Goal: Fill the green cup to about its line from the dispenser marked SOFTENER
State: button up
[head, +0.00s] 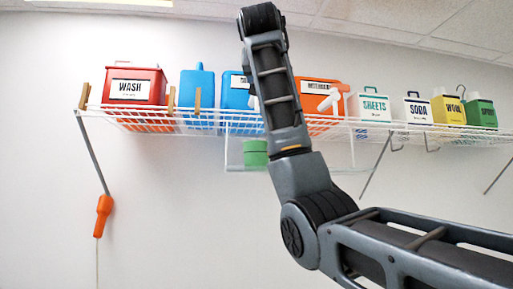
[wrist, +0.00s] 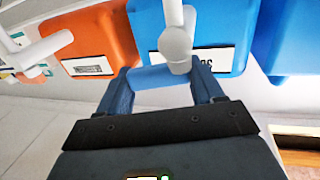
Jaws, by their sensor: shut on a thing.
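The green cup (head: 254,153) sits on a small wire tray hanging under the shelf, partly behind my arm. Its line is not clear. A blue dispenser (head: 235,90) stands on the shelf above, its label mostly hidden. In the wrist view, the middle blue dispenser (wrist: 215,20) has a partly hidden, upside-down label starting "SO" and a white tap (wrist: 175,35). My gripper (wrist: 160,78) is shut on a light-blue bar (wrist: 158,77) close by the tap's end. I cannot tell whether the bar belongs to the dispenser. The gripper is not distinguishable in the head view.
The wire shelf (head: 180,122) also holds a red WASH box (head: 134,86), another blue container (head: 197,88), an orange dispenser (head: 318,105) with a white tap, and several labelled boxes at right. An orange handle (head: 103,213) hangs at left. The wall below is mostly clear.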

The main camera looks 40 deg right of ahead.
jog(key=shift+w+d+f, duration=0.15)
jog(key=shift+f, duration=0.2)
jog(key=shift+w+d+n+t+y, duration=0.1)
jog(key=shift+w+n+t+y, duration=0.05)
jog(key=shift+n+t+y, duration=0.9)
jog(key=shift+w+d+n+t+y, duration=0.1)
jog(key=shift+n+t+y, duration=0.6)
jog(key=shift+y, duration=0.55)
jog(key=o, duration=1)
jog(key=shift+c, duration=0.2)
jog(key=o, duration=0.3)
jog(key=b+v, duration=0.2)
jog(key=v, duration=0.6)
jog(key=shift+r, duration=0.15)
